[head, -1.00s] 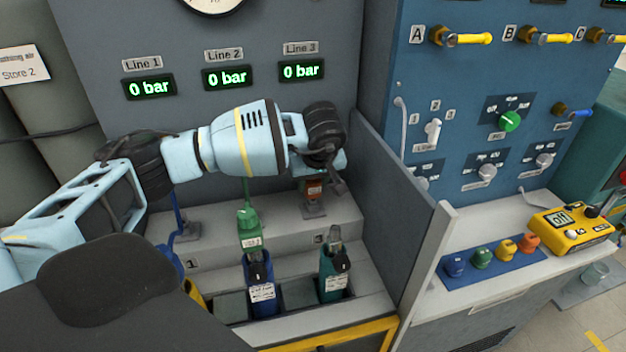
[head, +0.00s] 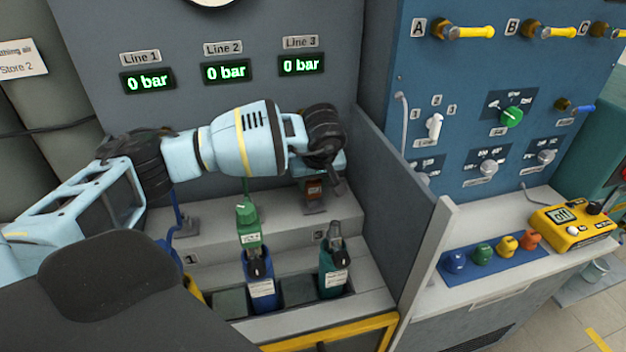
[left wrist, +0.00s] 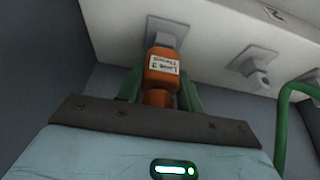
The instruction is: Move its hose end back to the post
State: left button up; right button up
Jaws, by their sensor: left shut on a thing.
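The orange hose end (left wrist: 162,68) with a white label reading "Line 3" is between my left gripper's fingers in the left wrist view. It lines up with a grey post on a square plate (left wrist: 168,29); I cannot tell whether it is seated on it. The arm hides part of the hose end. My right gripper is not in view.
A bare grey post (left wrist: 256,78) stands beside, near a green hose (left wrist: 281,130). A green fitting (head: 247,218) stands left on the step. A grey divider wall (head: 398,180) stands close on the right.

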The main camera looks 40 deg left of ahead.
pick_arm(q)
jog(key=shift+f, duration=0.25)
jog(key=o, duration=1.2)
jog(key=shift+o, duration=0.2)
jog(key=shift+f, duration=0.1)
jog(key=v, duration=0.8)
